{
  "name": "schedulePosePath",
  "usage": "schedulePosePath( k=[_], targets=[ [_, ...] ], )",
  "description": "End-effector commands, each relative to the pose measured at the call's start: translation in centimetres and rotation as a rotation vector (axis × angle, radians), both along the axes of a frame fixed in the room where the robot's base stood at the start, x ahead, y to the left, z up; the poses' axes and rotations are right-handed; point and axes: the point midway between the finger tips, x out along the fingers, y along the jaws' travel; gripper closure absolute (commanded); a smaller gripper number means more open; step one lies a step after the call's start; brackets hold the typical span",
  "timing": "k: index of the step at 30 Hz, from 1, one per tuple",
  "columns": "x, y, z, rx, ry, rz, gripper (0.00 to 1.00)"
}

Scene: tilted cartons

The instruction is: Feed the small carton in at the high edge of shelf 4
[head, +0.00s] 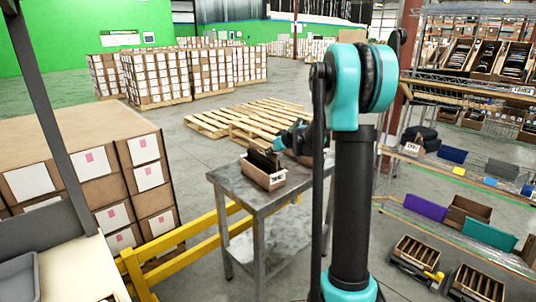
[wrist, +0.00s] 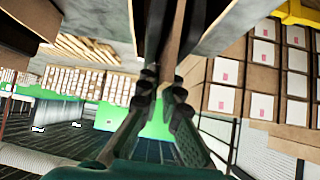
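The small carton (head: 264,174), brown and open-topped with dark contents and a white label, stands on a grey metal table (head: 232,178) in the head view. My gripper (head: 287,140) is just above and right of it, partly behind my arm. In the wrist view my gripper's fingers (wrist: 164,85) converge towards a narrow brown strip with dark shapes on both sides, at the top middle. I cannot tell whether they press on it. The rack (head: 460,95) with tilted shelves stands at the right. I cannot tell which level is shelf 4.
The rack holds open cartons (head: 488,58) on top and blue, purple and green bins (head: 489,235) lower down. Two slatted boxes (head: 416,255) lie on the floor. A yellow rail (head: 185,240) and stacked cartons (head: 85,160) are left of the table. Empty pallets (head: 245,120) lie behind.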

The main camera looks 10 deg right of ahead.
Motion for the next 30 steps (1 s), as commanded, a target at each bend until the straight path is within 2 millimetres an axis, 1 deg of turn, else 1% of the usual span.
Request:
schedulePosePath(
  k=[2,12,15,19,30],
  targets=[
    [0.0,0.0,0.7,0.001,0.000,-0.001,1.00],
    [0.0,0.0,6.2,0.001,-0.001,0.000,1.00],
    [0.0,0.0,7.4,0.001,-0.001,0.000,1.00],
    [0.0,0.0,8.0,0.001,-0.001,0.000,1.00],
    [0.0,0.0,7.9,0.001,0.000,-0.001,1.00]
  ],
)
